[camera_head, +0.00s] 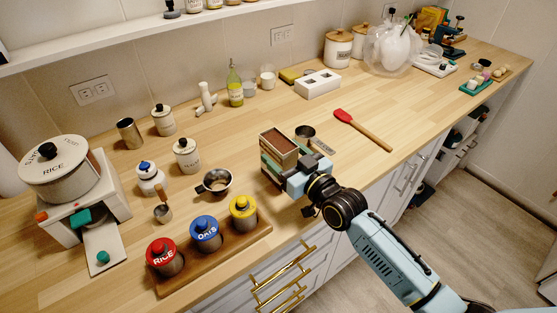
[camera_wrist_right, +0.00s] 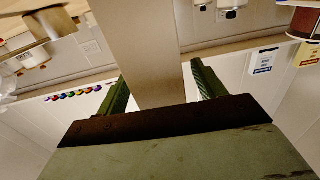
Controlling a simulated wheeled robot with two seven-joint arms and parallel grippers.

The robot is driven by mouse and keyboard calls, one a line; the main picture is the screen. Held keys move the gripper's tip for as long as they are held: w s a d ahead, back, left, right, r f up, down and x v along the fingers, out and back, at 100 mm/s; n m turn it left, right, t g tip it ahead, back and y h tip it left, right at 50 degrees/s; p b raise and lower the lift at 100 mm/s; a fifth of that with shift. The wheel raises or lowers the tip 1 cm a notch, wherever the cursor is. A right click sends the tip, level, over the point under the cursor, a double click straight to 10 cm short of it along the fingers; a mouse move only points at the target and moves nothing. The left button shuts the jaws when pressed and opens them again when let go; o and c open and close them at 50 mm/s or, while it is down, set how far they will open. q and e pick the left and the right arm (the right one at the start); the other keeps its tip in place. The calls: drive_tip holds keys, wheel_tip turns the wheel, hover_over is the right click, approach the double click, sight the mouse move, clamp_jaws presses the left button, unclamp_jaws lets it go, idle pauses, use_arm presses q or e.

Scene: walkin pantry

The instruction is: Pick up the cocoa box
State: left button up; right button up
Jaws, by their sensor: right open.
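A box with a brown top (camera_head: 279,146), likely the cocoa box, stands on the wooden counter near its front edge. No label on it can be read. My right gripper (camera_head: 290,170) is open and low at the box's near side, overlapping it in the head view. In the right wrist view, the green fingers of my right gripper (camera_wrist_right: 158,75) are spread, with a plain beige-brown surface between them, likely the box's side. I cannot tell whether the fingers touch it. My left gripper is not in view.
A metal cup (camera_head: 305,133) stands close behind the box, right of it. A red spatula (camera_head: 357,127) lies further right. A wooden rack (camera_head: 215,258) with lidded canisters and a small metal pan (camera_head: 216,182) are to the left. Drawer handles (camera_head: 283,270) project below the counter.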

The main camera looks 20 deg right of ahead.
drive_tip(key=x, duration=0.2)
drive_tip(key=shift+w+a, duration=0.15)
drive_tip(key=shift+w, duration=0.1)
drive_tip(key=c, duration=1.2)
drive_tip(key=shift+r, duration=0.1)
